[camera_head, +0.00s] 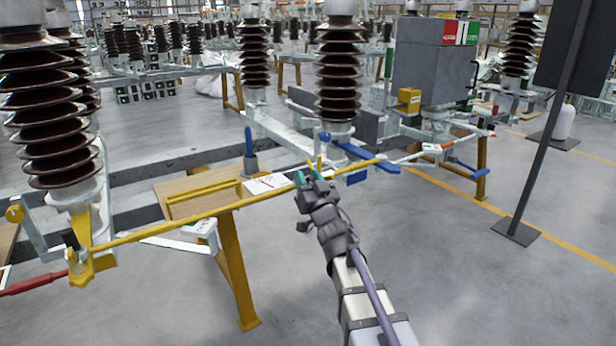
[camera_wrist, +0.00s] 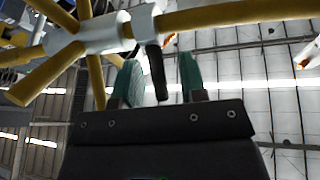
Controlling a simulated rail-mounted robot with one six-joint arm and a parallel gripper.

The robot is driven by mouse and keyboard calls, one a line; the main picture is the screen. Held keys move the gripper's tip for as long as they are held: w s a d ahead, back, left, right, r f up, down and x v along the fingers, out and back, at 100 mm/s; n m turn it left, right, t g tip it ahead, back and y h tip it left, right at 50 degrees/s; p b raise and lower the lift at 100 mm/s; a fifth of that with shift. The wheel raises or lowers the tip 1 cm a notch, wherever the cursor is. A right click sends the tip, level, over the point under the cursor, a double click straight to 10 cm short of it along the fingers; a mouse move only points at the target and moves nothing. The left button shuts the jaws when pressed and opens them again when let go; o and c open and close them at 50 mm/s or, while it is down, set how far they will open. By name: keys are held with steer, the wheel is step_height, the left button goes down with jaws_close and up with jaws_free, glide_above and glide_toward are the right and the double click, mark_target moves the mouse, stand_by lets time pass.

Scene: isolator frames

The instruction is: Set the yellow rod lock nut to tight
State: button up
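The long yellow rod (camera_head: 220,207) runs slantwise between the two insulator columns in the head view. My gripper (camera_head: 308,176) is at the rod, near its right part; small yellow prongs show by the fingertips. In the wrist view the yellow rod (camera_wrist: 230,13) ends at a silvery collar (camera_wrist: 145,22), which appears to be the lock nut. A dark lever (camera_wrist: 157,72) sticks out from it. Several yellow spokes (camera_wrist: 45,72) fan out from a silvery hub (camera_wrist: 92,33) beside it. My gripper (camera_wrist: 160,76) is open, with teal fingers either side of the lever and visible gaps. The nut's setting cannot be read.
A wooden table (camera_head: 195,190) with a yellow frame stands behind the rod. A blue bar (camera_head: 360,155) and a brown insulator (camera_head: 338,75) are close to the gripper. A dark post (camera_head: 550,120) stands at the right. The floor (camera_head: 470,265) at the front right is clear.

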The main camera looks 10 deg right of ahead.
jaws_close()
